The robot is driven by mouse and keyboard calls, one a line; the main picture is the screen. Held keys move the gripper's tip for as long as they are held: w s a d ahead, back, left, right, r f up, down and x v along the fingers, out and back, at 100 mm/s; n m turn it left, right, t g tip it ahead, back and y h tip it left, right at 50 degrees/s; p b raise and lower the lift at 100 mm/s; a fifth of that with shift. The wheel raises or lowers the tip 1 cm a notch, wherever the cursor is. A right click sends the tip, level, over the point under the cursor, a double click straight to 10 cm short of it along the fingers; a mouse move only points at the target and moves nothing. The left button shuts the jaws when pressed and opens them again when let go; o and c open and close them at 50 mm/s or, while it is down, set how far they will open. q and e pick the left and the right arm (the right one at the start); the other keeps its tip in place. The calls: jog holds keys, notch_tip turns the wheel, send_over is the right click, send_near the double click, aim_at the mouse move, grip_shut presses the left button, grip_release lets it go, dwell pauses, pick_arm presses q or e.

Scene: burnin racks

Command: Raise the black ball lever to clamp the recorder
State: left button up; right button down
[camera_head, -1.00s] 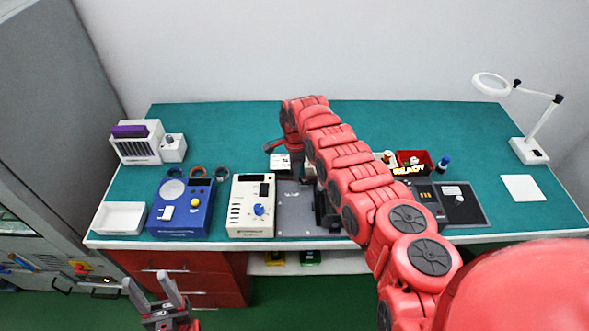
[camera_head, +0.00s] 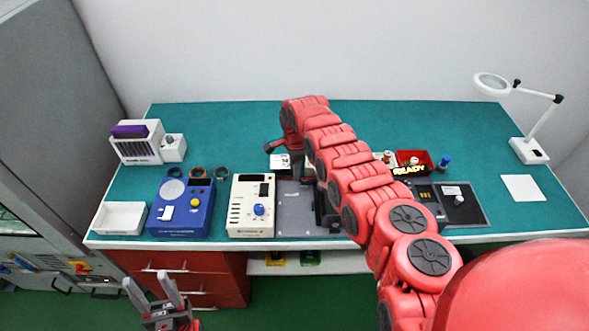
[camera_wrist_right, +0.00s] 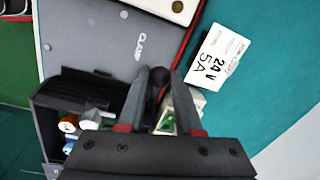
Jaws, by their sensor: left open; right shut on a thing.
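A grey fixture plate (camera_head: 296,212) lies on the bench, with the word CLAMP readable on it in the right wrist view (camera_wrist_right: 100,42). The black ball lever (camera_wrist_right: 159,79) shows as a dark round knob beside that label. My right gripper (camera_wrist_right: 160,85) has its fingers on either side of the knob and is shut on it. In the head view my right arm and hand hide the lever. A pale piece (camera_wrist_right: 188,104) partly behind a finger may be the recorder; I cannot tell. My left gripper (camera_head: 155,292) is open and empty, low in front of the bench.
A cream device with a blue knob (camera_head: 250,206) and a blue box (camera_head: 182,208) stand left of the plate. A white label reading 24V 5A (camera_wrist_right: 217,58) lies close to my right fingers. A red bin (camera_head: 415,158) and magnifier lamp (camera_head: 533,150) stand right. The back bench is clear.

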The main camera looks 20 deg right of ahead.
aim_at(307, 183)
jog(key=shift+r, duration=0.1)
dwell(0.4)
jog(key=shift+s+d+r+y+p, duration=0.25)
jog(key=shift+y+p, duration=0.25)
jog(key=shift+p, duration=0.35)
jog(key=shift+d+f+t+y, duration=0.1)
jog(key=shift+d+t+y, duration=0.25)
jog(key=shift+d, duration=0.2)
jog(key=shift+d+y, duration=0.25)
jog(key=shift+y, duration=0.1)
jog(key=shift+s+d+f+y, duration=0.1)
jog(key=shift+d+y, duration=0.15)
jog(key=shift+y, duration=0.05)
jog(key=shift+s+d+t+y+b, duration=0.25)
jog(key=shift+d+t+y+b, duration=0.4)
jog(key=shift+y+b, duration=0.45)
jog(key=shift+d, duration=0.1)
